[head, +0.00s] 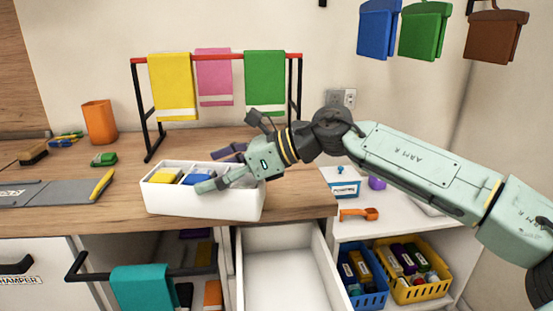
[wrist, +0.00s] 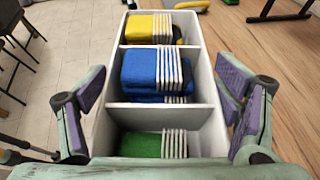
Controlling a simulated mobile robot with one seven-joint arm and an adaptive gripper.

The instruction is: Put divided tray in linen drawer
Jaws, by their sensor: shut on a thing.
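The divided tray (head: 205,203) is a long white box with compartments at the front edge of the wooden counter. I cannot tell whether the tray is lifted off the counter. A white drawer (head: 285,270) stands open and empty below, right of the tray; no linen label shows.
A towel rack (head: 216,57) with several hanging towels stands behind the tray. A grey board (head: 50,192) and an orange cup (head: 100,122) are at left. A teal towel (head: 142,288) hangs on a bar below. Blue (head: 371,299) and yellow (head: 424,292) baskets sit right of the drawer.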

